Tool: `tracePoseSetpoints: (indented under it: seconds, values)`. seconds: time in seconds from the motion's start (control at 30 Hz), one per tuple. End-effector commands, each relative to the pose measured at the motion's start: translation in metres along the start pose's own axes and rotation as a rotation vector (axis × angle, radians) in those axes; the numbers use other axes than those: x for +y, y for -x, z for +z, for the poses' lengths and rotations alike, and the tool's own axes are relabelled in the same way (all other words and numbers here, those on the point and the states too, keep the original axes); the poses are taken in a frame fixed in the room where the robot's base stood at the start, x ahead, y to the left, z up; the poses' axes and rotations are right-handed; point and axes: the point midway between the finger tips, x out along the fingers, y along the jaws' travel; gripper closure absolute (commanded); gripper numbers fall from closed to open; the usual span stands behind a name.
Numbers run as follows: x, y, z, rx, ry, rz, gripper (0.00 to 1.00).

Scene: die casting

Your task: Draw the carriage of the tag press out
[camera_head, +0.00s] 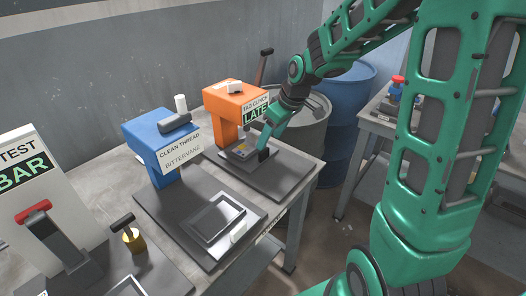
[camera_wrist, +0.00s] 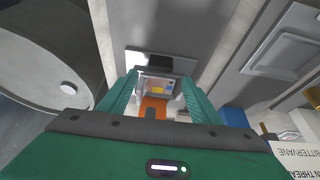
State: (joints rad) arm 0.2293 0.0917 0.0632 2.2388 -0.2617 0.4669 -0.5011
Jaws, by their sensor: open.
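The orange tag press (camera_head: 236,100) stands at the far end of the bench, with a sign reading "LATE" on its front. Its carriage (camera_head: 239,153) is low under the press head, over a dark base plate, and partly hidden by my gripper. My gripper (camera_head: 257,146) is low in front of the press, beside the carriage. In the wrist view its two green fingers (camera_wrist: 154,80) are apart. Between them show the orange press body (camera_wrist: 153,104) and a pale part with yellow and blue patches. A dark block (camera_wrist: 147,62) lies just beyond the fingertips; I cannot tell whether they touch it.
A blue press (camera_head: 160,140) marked "CLEAN THREAD BITTERVANE" stands to the left, with a grey tray (camera_head: 214,218) before it. A white "TEST BAR" station (camera_head: 25,175) is further left. Grey (camera_head: 306,125) and blue (camera_head: 345,95) drums stand behind the bench's right end.

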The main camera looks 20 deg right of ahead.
Motion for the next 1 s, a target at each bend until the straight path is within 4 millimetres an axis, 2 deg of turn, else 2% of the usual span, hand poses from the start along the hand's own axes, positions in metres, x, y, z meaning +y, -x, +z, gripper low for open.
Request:
tracePoseSetpoints:
  seconds: [0.03,0.2,0.4,0.6,0.87,0.9,1.0]
  values:
    - [-0.001,-0.011,0.001,-0.004,0.000,-0.004,0.42]
    - [-0.001,-0.041,0.001,-0.005,-0.001,-0.003,0.42]
    - [-0.001,-0.067,0.001,-0.003,0.000,-0.002,0.42]
    - [0.000,-0.077,0.001,-0.002,-0.001,0.000,0.42]
    - [0.000,-0.078,0.001,-0.001,-0.001,0.000,0.42]
    - [0.000,-0.078,0.001,-0.001,-0.001,0.000,0.47]
    - [0.000,-0.078,0.001,-0.001,-0.001,0.000,0.71]
